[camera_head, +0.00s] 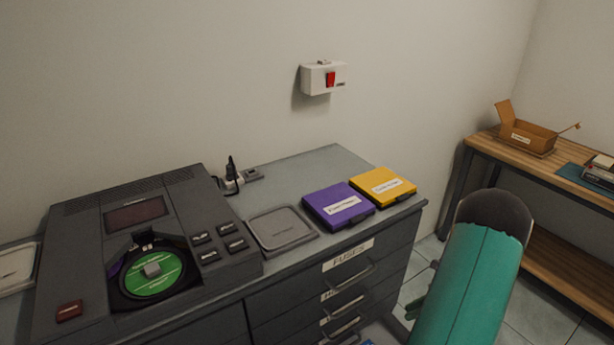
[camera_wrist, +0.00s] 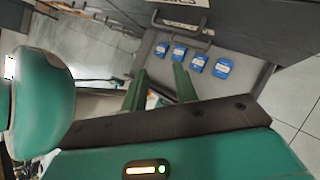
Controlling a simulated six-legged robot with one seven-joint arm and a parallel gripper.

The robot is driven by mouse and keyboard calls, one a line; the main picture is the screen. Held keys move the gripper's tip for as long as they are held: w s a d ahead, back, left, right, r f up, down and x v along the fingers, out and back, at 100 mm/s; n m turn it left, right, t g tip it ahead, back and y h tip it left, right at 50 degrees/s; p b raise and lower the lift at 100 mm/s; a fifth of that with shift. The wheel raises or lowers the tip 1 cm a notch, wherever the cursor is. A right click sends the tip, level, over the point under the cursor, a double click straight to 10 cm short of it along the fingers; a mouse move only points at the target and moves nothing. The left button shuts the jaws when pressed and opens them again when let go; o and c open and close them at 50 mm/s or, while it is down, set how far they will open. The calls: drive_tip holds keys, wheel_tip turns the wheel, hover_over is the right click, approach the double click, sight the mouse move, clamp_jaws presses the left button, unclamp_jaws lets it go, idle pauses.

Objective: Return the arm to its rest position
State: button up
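My gripper (camera_wrist: 160,72) shows in the wrist view with its two green fingers apart and nothing between them. It is over or near an open drawer (camera_wrist: 262,75) that holds several blue pieces (camera_wrist: 197,60); I cannot tell the exact height. In the head view, a green link of my arm (camera_head: 468,285) reaches down at the right, beside the drawer cabinet.
A grey cabinet (camera_head: 385,265) with labelled drawers carries a dark disc machine (camera_head: 95,235), a grey tray (camera_head: 280,228), a purple case (camera_head: 338,205) and a yellow case (camera_head: 382,186). A wooden bench (camera_head: 560,175) with an open box (camera_head: 525,135) stands right. Tiled floor lies between.

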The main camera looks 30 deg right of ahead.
drive_tip(key=w+a+r+n+g+h, duration=0.2)
drive_tip(key=w+a+r+n, duration=0.3)
drive_tip(key=a+r+n, duration=0.35)
drive_tip(key=w+a+r+n+g+h, duration=0.15)
drive_tip(key=w+a+r+n, duration=0.35)
drive_tip(key=a+r, duration=0.55)
drive_tip(key=s+a+r+n+t+h, duration=0.2)
drive_tip(key=s+a+r+n, duration=0.2)
drive_tip(key=a+r+n, duration=0.2)
drive_tip(key=s+a+r+n+t+h, duration=0.1)
drive_tip(key=s+a+r+n, duration=0.4)
drive_tip(key=a+n, duration=0.5)
drive_tip(key=a+r+h, duration=0.1)
drive_tip(key=a+r, duration=0.1)
drive_tip(key=a, duration=0.2)
drive_tip(key=shift+r+t+h, duration=0.3)
drive_tip(key=shift+t+h, duration=0.05)
